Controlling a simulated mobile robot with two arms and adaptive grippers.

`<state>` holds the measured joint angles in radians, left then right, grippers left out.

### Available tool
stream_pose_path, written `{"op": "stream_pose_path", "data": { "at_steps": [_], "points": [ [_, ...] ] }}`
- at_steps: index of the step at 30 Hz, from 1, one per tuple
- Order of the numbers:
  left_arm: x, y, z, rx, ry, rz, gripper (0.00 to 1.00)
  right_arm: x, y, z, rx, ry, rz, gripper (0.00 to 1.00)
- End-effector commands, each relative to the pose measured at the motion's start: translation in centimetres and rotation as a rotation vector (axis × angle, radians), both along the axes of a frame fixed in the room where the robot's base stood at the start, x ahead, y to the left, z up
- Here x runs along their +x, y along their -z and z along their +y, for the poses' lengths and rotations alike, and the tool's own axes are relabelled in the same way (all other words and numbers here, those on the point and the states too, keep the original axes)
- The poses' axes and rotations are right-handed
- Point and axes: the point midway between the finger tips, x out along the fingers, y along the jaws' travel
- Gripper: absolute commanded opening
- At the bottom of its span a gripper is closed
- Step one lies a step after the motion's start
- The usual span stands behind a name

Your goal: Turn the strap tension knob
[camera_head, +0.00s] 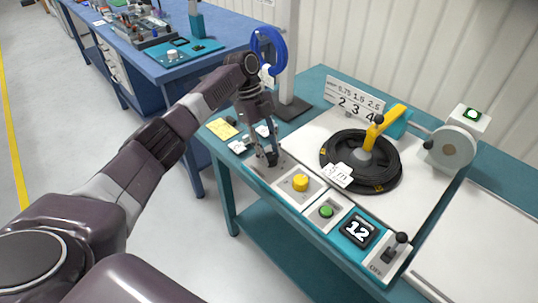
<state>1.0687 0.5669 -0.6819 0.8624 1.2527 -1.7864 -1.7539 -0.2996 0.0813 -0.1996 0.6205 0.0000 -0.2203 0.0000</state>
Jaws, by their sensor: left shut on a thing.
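My left gripper (267,159) reaches down to the front left of the teal bench, its arm coming in from the left. Its fingers are shut on a small dark knob (272,158) on a grey plate, which I take to be the strap tension knob. The fingers hide most of the knob, so its turn position cannot be read. My right gripper is not in view.
Right of the gripper are a yellow button (300,183), a green button (326,211), a display (358,231) reading 12 and a black lever (398,243). Behind lies a black cable coil (382,176) with a yellow arm (387,122). A blue cable loop (279,45) hangs behind my wrist.

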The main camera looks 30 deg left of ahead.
Motion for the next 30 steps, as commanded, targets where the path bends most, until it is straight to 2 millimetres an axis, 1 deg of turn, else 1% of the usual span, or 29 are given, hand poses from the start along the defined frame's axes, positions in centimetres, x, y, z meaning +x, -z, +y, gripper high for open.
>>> {"op": "stream_pose_path", "data": {
  "at_steps": [6, 17, 18, 22, 30],
  "points": [
    [0.11, -0.09, 0.01, 0.001, 0.028, -0.003, 0.05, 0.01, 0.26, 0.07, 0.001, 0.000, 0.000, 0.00],
    [0.12, -0.12, 0.04, 0.001, 0.029, -0.003, 0.05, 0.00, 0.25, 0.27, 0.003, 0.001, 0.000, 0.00],
    [0.12, -0.12, 0.04, 0.001, 0.029, -0.004, 0.32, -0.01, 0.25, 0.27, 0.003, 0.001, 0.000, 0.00],
    [0.10, -0.09, 0.04, 0.001, 0.029, -0.003, 0.46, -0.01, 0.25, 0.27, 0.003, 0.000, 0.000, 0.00],
    [0.07, -0.09, 0.04, 0.001, 0.029, -0.001, 0.47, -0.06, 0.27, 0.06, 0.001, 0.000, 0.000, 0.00]
  ]
}}
